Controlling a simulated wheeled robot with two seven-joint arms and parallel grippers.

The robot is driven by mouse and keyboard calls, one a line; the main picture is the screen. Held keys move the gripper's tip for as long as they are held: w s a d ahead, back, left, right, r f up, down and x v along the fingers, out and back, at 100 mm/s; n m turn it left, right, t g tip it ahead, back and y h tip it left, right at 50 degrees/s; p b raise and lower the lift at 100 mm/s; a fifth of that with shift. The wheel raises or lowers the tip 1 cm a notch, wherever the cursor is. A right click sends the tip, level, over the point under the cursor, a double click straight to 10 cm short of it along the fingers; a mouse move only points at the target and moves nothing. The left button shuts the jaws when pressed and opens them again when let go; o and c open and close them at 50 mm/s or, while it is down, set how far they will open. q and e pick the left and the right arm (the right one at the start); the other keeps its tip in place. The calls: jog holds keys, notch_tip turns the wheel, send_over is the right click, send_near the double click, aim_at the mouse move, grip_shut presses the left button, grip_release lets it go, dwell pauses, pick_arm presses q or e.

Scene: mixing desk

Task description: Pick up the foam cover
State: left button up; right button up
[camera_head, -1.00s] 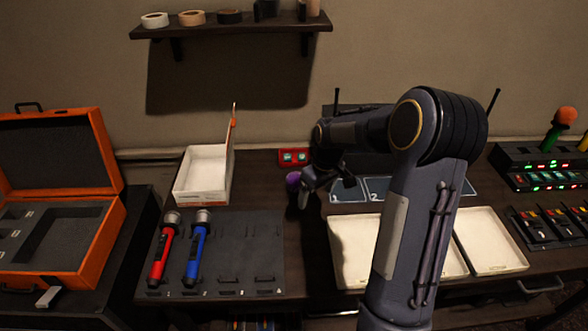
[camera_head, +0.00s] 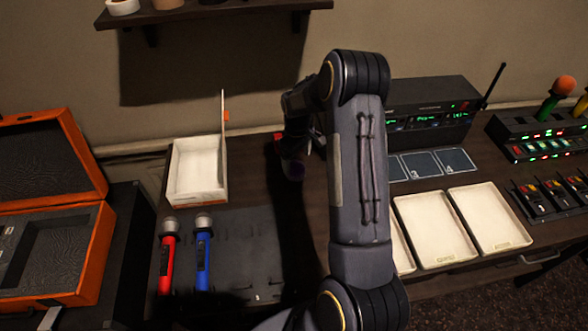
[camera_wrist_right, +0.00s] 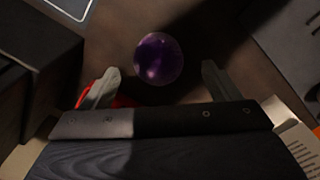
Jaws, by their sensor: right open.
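The foam cover (camera_head: 293,170) is a dark purple ball on the dark desk, right of the open white box and partly in shadow. In the right wrist view the purple cover (camera_wrist_right: 158,58) sits between and slightly beyond the two fingertips. My right gripper (camera_wrist_right: 161,72) is open with nothing in it, pointing down above the desk, with a gap on each side of the cover. In the head view my right arm partly hides the gripper, just behind the cover. My left gripper is out of view.
A white box (camera_head: 197,172) with a raised lid stands left of the cover. Red (camera_head: 167,260) and blue (camera_head: 203,258) microphones lie on a dark mat (camera_head: 258,250). White trays (camera_head: 432,232) and a receiver (camera_head: 430,110) are at right. An orange case (camera_head: 60,270) is far left.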

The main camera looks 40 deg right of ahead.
aim_at(295, 163)
jog(key=f, duration=0.1)
jog(key=f+b, duration=0.1)
jog(key=f, duration=0.1)
jog(key=f+b, duration=0.1)
jog(key=f, duration=0.1)
jog(key=shift+w+d+f, duration=0.1)
jog(key=shift+w, duration=0.3)
jog(key=c, duration=1.1)
